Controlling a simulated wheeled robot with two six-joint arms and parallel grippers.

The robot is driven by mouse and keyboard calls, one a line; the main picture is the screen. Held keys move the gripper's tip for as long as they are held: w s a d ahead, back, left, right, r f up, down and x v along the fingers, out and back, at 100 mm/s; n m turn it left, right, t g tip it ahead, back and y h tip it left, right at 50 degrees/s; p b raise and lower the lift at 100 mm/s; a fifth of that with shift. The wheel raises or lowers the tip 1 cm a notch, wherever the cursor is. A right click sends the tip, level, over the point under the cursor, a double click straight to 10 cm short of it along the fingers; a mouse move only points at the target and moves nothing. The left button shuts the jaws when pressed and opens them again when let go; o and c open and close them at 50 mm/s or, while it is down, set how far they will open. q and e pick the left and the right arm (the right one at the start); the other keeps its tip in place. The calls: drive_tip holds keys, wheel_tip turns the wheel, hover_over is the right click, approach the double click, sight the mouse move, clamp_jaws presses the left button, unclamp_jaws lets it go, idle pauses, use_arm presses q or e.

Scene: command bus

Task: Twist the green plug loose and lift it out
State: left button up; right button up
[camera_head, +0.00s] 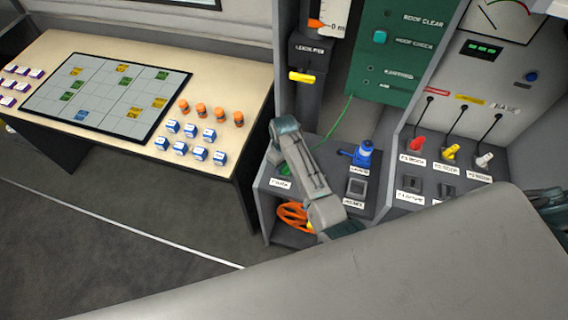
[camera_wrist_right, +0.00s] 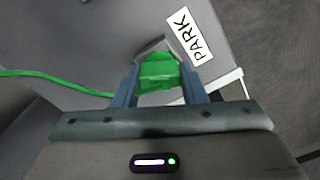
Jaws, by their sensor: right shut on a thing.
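The green plug (camera_wrist_right: 160,72) sits between the two fingers of my right gripper (camera_wrist_right: 163,82) in the right wrist view, and they are shut on it. Its green cable (camera_wrist_right: 55,82) runs off to the left. A white PARK label (camera_wrist_right: 188,36) is beside it. In the head view a bit of the green plug (camera_head: 285,170) shows on the console, mostly hidden by my right arm; the cable leads up toward the green panel. Whether the plug is still seated cannot be told. My left gripper is not in view.
A blue plug (camera_head: 362,153) and a square switch (camera_head: 356,187) are right of my arm. Red (camera_head: 417,144), yellow (camera_head: 450,152) and white (camera_head: 484,160) plugs stand farther right. An orange wheel (camera_head: 291,217) is below. The table (camera_head: 200,85) at left holds blocks.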

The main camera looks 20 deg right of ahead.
drive_tip(key=shift+n, duration=0.3)
drive_tip(key=shift+n, duration=2)
drive_tip(key=shift+n, duration=1)
drive_tip(key=shift+r, duration=1.1)
drive_tip(key=shift+r, duration=2.9)
